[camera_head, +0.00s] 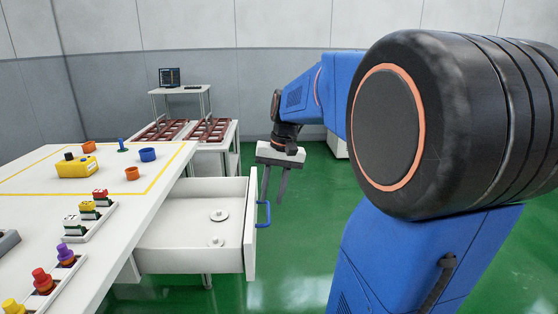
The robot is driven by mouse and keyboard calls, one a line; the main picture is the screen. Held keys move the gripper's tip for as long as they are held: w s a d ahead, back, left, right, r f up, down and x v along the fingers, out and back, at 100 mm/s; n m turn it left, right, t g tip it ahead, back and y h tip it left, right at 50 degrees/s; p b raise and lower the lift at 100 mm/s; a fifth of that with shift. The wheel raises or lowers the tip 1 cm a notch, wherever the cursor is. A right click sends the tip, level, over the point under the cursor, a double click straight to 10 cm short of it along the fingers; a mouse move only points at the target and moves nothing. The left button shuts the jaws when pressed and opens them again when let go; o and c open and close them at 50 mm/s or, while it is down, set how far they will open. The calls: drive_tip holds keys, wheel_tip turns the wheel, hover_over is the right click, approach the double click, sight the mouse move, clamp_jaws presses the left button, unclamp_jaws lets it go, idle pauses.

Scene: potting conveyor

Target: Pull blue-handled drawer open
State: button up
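The white drawer (160,261) stands pulled well out from under the white table and shows its inside. Its blue handle (265,214) is on the outer side of the drawer front (251,235). My gripper (273,198) points down close by the handle, with its fingertips near the handle's top end. The two dark fingers are apart with a gap between them, and I see nothing held. Whether a finger touches the handle cannot be told. Two round silvery discs (219,215) lie on the drawer's floor.
The white table (130,215) carries a yellow box (76,167), orange and blue rings, and trays of coloured pieces. Behind it stands a white bench with brown-red racks (208,131) and a monitor (169,77). The green floor (300,245) right of the drawer is clear.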

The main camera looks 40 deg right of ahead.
wheel_tip(320, 180, up, 13)
drive_tip(key=s+d, duration=0.1)
drive_tip(key=d, duration=0.1)
drive_tip(key=shift+s, duration=0.2)
drive_tip(key=shift+s, duration=0.1)
idle(0.4)
